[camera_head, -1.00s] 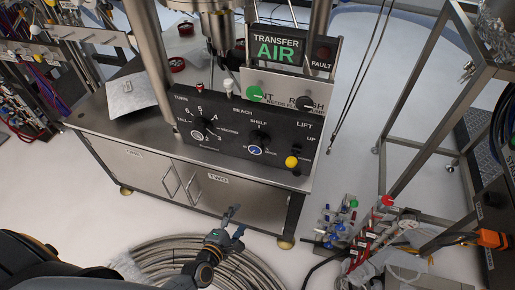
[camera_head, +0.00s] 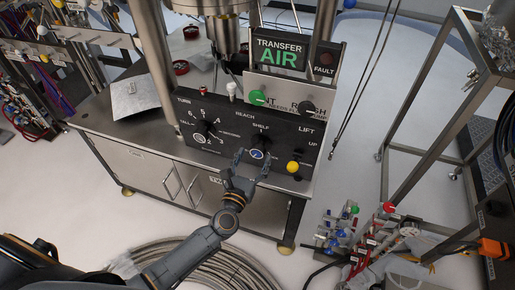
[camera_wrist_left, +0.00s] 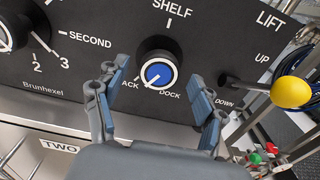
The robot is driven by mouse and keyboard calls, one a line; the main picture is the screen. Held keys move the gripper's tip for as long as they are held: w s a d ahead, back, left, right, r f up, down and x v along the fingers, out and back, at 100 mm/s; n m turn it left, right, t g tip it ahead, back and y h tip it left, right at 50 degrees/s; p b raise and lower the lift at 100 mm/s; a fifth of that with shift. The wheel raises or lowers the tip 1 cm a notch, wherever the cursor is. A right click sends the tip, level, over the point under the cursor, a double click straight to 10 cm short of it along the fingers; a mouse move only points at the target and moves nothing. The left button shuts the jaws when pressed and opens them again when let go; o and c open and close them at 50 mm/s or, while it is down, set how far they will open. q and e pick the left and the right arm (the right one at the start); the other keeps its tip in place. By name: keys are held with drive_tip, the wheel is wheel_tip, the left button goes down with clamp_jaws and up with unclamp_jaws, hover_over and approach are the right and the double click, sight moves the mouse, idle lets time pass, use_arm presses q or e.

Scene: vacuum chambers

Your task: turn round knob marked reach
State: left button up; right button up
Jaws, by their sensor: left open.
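The round knob marked reach (camera_head: 257,155) is black with a blue, white-ringed face. It sits on the black control panel (camera_head: 225,151), below the words REACH and SHELF. In the left wrist view the reach knob (camera_wrist_left: 159,75) is central, its white pointer slanting to the lower left, near the partly hidden word at its lower left; DOCK is at its lower right. My left gripper (camera_head: 252,163) is open in front of it. In the wrist view its fingers (camera_wrist_left: 150,95) stand on either side, below the knob, with no visible grip on it. My right gripper is not in view.
The TURN dial (camera_head: 207,131) is to the left. The yellow-ended LIFT lever (camera_head: 293,167) sticks out close to the right of the knob and right finger. A green knob (camera_head: 258,97) is above. Coiled hose (camera_head: 200,262) lies on the floor below.

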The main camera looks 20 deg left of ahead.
sight(256, 153)
use_arm(q)
drive_tip(key=shift+w, duration=1.85)
drive_tip(key=shift+d, duration=0.1)
drive_tip(key=c, duration=1.1)
